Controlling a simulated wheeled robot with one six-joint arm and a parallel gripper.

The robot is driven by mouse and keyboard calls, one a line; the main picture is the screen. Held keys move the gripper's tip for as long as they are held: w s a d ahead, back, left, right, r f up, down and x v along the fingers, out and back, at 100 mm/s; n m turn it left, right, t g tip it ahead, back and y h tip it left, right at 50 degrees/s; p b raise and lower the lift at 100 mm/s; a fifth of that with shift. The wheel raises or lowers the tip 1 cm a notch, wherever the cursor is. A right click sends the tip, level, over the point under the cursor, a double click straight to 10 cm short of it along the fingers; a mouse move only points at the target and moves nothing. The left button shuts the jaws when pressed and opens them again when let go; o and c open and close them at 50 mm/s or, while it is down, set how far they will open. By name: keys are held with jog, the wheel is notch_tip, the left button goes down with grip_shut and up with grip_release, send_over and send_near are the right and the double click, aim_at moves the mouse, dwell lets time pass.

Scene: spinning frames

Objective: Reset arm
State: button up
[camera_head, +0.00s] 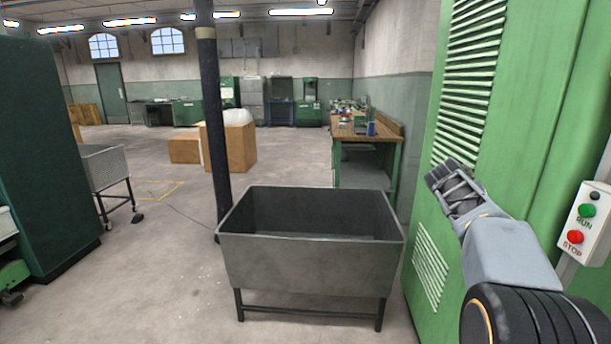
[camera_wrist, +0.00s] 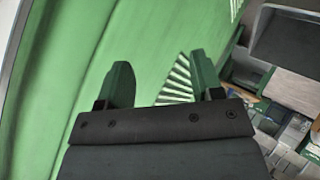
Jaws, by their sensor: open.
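My gripper (camera_head: 449,180) is raised at the right in the head view, in front of the tall green machine (camera_head: 480,120) with slatted vents. In the wrist view my gripper (camera_wrist: 160,82) shows two separate fingers with a wide gap between them. It is open and nothing is between the fingers. The green machine panel (camera_wrist: 75,70) and one of its vents lie beyond them. I cannot tell the exact distance between the fingertips and the panel.
A grey metal bin on legs (camera_head: 310,262) stands in front, left of the machine. A dark pillar (camera_head: 214,130) rises behind it. A control box (camera_head: 586,224) with green and red buttons is at the right. Open floor (camera_head: 165,270) lies to the left.

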jog(key=s+a+f+n+g+y+p, duration=0.1)
jog(key=s+a+f+y+p, duration=0.1)
jog(key=s+a+f+y, duration=0.45)
jog(key=s+a+f+n+g+y+p, duration=0.1)
jog(key=s+a+f+n+p, duration=0.15)
jog(key=s+a, duration=0.7)
jog(key=s+a+y+p, duration=0.1)
jog(key=s+a+p, duration=0.3)
jog(key=s+a, duration=0.4)
jog(key=shift+s+a+r+t+y+p, duration=0.3)
jog(key=shift+s+r+y+p, duration=0.1)
jog(key=shift+s, duration=0.1)
jog(key=shift+a+r, duration=0.15)
jog(key=shift+r, duration=0.1)
